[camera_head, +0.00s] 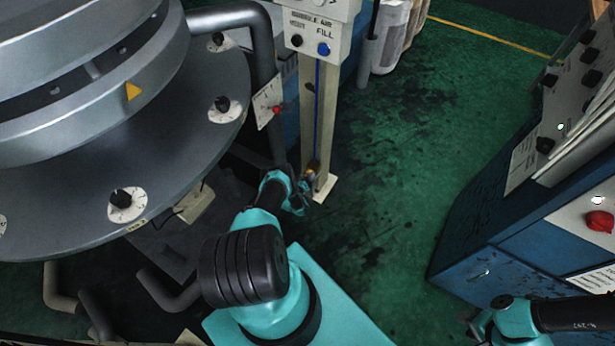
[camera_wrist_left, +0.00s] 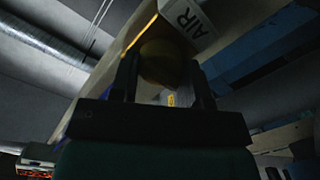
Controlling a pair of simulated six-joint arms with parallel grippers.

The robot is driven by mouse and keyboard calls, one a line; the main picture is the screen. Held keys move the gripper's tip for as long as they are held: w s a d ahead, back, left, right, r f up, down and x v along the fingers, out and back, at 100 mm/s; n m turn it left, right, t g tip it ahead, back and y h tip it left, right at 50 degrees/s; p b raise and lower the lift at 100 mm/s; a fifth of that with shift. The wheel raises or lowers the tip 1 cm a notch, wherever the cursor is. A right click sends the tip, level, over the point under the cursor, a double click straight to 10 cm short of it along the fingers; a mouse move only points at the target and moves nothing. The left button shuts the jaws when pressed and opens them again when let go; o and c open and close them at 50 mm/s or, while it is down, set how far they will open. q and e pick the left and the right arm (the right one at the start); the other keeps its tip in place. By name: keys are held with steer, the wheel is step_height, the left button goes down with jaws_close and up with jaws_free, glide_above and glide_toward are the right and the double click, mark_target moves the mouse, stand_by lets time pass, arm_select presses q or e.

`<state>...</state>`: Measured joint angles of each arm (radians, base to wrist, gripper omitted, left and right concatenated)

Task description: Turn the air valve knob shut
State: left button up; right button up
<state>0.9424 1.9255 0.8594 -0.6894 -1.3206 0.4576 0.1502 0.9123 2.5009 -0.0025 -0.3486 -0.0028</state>
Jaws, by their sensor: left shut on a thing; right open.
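The air valve knob (camera_head: 312,170) is a small brass-yellow part low on the cream post, mostly hidden behind my left gripper in the head view. In the left wrist view the knob (camera_wrist_left: 160,62) shows as a dark yellowish round shape between two black fingers. My left gripper (camera_head: 304,183) is shut on it; its fingers (camera_wrist_left: 162,82) lie on either side of the knob. A white label reading AIR (camera_wrist_left: 188,18) is just beyond. My right gripper (camera_head: 470,318) is at the bottom right, open, partly cut off by the frame and away from the post.
The cream post (camera_head: 325,120) carries a blue line and a panel with a black and a blue knob (camera_head: 323,49). A round grey machine with black dials (camera_head: 127,204) fills the left. A blue console with a red button (camera_head: 599,221) stands right. Green floor (camera_head: 430,130) between is clear.

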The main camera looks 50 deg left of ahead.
stand_by(0.3)
arm_select(q)
steer(key=o, duration=0.9)
steer(key=shift+s, duration=0.15)
steer(key=v, duration=1.7)
